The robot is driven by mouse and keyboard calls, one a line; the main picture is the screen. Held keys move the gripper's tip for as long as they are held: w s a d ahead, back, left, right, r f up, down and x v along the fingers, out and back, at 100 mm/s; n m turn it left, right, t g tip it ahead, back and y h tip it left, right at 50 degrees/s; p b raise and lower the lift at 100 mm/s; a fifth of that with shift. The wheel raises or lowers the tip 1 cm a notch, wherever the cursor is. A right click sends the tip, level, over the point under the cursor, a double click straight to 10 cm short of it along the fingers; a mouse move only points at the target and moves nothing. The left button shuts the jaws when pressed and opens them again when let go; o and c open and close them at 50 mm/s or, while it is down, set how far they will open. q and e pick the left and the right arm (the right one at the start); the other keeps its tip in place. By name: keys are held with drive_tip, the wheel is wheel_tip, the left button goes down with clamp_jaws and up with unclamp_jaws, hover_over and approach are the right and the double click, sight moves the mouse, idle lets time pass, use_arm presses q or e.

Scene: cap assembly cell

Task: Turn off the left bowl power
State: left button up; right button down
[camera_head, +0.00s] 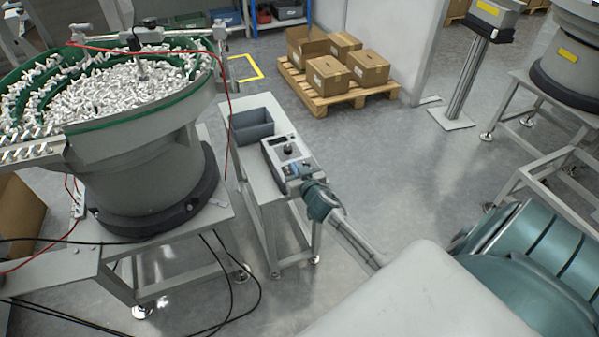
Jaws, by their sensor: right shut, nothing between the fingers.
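The left bowl (140,150) is a large grey vibratory feeder with a green inner track, full of small white parts. Right of it, a grey control box (276,146) with a dark display and a black knob (287,150) lies on a narrow stand. My right gripper (296,169) is at the near end of this box, shut and empty. It covers part of the box's near end, so any switch there is hard to make out, and I cannot tell whether it touches the box. My left gripper is out of view.
A grey bin (252,128) sits on the stand (262,184) behind the control box. A red cable hangs between the bowl and the stand, and black cables lie on the floor. Cartons stand on a pallet (322,101) at the back. The floor right of the stand is clear.

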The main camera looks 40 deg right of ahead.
drive_tip(key=v, duration=0.3)
drive_tip(key=shift+r, duration=0.3)
idle(0.4)
